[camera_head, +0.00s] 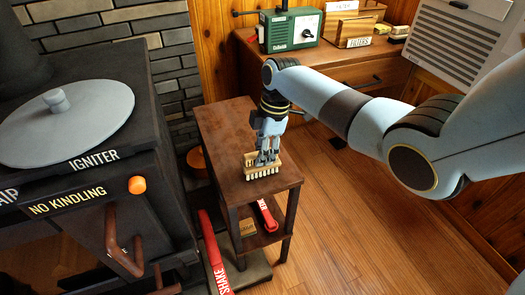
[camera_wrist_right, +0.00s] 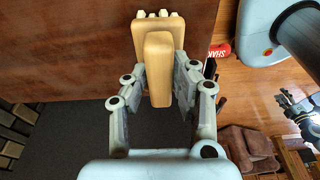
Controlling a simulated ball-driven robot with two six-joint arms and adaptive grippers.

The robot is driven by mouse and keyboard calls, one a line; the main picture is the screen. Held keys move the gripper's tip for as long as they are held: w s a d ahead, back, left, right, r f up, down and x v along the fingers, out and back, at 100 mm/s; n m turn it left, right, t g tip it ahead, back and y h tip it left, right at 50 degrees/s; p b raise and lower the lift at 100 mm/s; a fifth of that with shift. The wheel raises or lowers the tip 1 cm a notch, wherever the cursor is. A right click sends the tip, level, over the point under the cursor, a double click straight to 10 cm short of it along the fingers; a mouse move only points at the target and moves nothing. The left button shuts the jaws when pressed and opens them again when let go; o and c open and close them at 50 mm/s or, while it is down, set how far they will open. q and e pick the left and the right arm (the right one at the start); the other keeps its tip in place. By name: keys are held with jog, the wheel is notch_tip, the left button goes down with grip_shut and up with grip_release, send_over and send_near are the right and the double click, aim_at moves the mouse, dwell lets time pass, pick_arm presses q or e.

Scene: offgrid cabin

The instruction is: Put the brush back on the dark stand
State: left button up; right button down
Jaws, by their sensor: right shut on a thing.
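The brush (camera_head: 262,170) has a tan wooden block and pale bristles. It is over the near end of the top of the dark brown stand (camera_head: 222,127); I cannot tell whether it touches the top. My right gripper (camera_head: 267,156) points down and is shut on the brush. In the right wrist view the brush's tan handle (camera_wrist_right: 157,65) is between the two fingers (camera_wrist_right: 160,85), with the stand's dark top (camera_wrist_right: 75,45) behind. What looks like my left gripper (camera_wrist_right: 297,112) shows small at the right edge of that view; its jaws are unclear.
A dark stove (camera_head: 80,185) with an orange knob stands left of the stand. A red item (camera_head: 267,214) lies on the stand's lower shelf, and a red SHAKE-labelled bar (camera_head: 213,255) is beside the stand. A wooden cabinet (camera_head: 350,75) is behind. Floor at right is clear.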

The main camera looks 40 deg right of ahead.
jog(key=shift+f, duration=0.2)
dwell(0.6)
jog(key=c, duration=1)
grip_release()
notch_tip(320, 180, up, 12)
jog(key=d, duration=0.2)
jog(key=shift+s+d+f, duration=0.15)
jog(key=shift+s, duration=0.15)
